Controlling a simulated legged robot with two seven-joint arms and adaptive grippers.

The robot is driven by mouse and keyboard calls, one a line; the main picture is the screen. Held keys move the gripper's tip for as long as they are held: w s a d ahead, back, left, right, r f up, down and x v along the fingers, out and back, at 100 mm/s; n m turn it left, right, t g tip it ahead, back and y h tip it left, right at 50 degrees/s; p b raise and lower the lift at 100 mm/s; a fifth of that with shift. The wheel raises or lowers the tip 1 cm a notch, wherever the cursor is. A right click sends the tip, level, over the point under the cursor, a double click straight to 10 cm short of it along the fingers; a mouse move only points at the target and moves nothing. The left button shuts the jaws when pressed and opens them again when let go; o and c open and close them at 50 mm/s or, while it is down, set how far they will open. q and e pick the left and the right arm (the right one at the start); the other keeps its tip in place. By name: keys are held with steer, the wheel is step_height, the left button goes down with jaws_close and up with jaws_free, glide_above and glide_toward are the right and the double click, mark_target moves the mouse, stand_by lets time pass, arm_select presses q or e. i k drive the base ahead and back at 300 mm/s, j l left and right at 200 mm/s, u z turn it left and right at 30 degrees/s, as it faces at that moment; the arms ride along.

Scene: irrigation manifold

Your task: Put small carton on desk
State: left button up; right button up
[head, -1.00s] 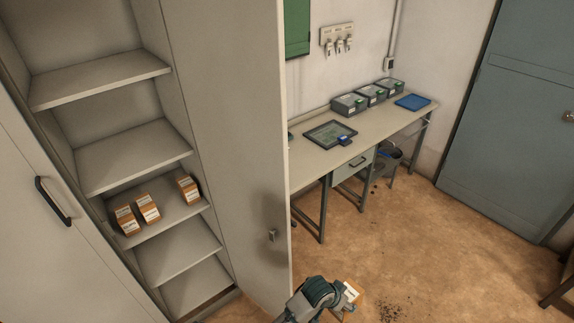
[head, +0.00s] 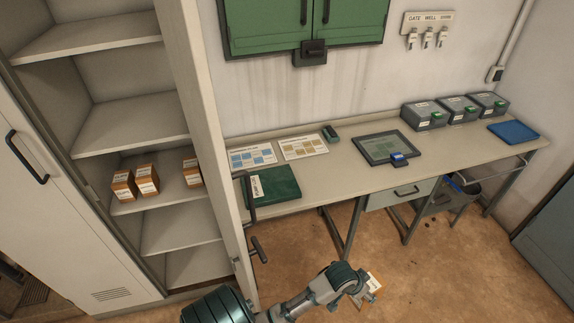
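A small orange-brown carton with a white label (head: 374,284) is at the end of my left arm, at the bottom middle of the head view, above the floor and in front of the desk. My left gripper (head: 362,291) appears shut on it; the fingers are small and partly hidden by the wrist. The desk (head: 330,172) runs along the wall, its pale top higher in the picture than the carton. Two more cartons (head: 123,185) (head: 147,179) and a third (head: 192,171) stand on a cabinet shelf (head: 160,203) at left. My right gripper is out of view.
The open cabinet door (head: 205,130) stands by the desk's left end. On the desk are a green folder (head: 272,186), printed sheets (head: 303,146), a dark tablet (head: 388,147), grey boxes (head: 425,115) and a blue tray (head: 513,131). Bare desktop shows near the front middle.

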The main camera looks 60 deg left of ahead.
mark_target(335, 172)
steer(key=i+j+u, duration=0.1)
steer(key=i+u, duration=0.2)
steer(key=i, duration=0.3)
steer(key=i+u, duration=0.3)
steer(key=i, duration=0.3)
